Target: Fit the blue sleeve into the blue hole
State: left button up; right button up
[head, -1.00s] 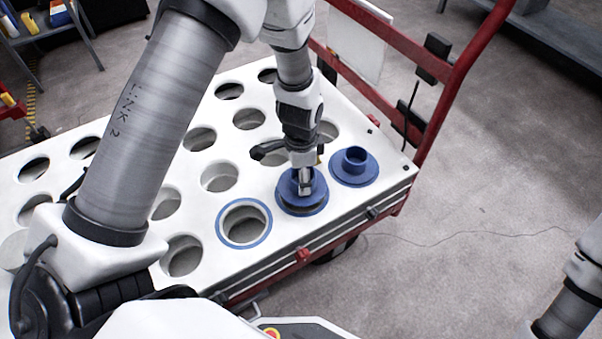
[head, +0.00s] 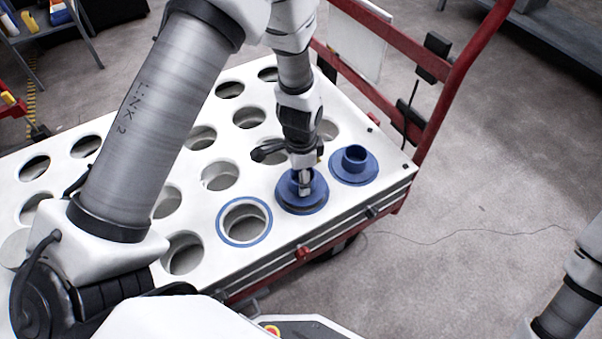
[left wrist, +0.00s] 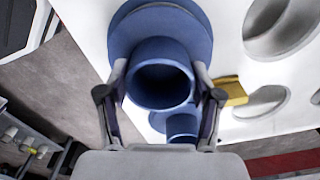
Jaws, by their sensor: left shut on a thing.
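My left gripper (head: 304,190) is shut on a blue sleeve (head: 315,196), with a wide round flange below its collar. The left wrist view shows the sleeve's open collar (left wrist: 160,72) between the two fingers. The held sleeve is at the front row of the white cart top, between a blue-rimmed open hole (head: 244,222) on its left and another blue sleeve (head: 354,165) standing on the right. The flange hides what is beneath it, and I cannot tell whether it touches the top. My right gripper is out of view.
The white cart top (head: 215,270) has several open round holes. A red rail (head: 455,95) runs up the cart's right end, with a black box (head: 434,58) on it. The grey floor (head: 490,190) right of the cart is mostly clear, with a thin cable on it.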

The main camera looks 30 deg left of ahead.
pick_arm(q)
jog(key=shift+f+b, duration=0.4)
jog(key=shift+f, duration=0.75)
jog(key=o, duration=1.4)
notch_tip(320, 180, up, 12)
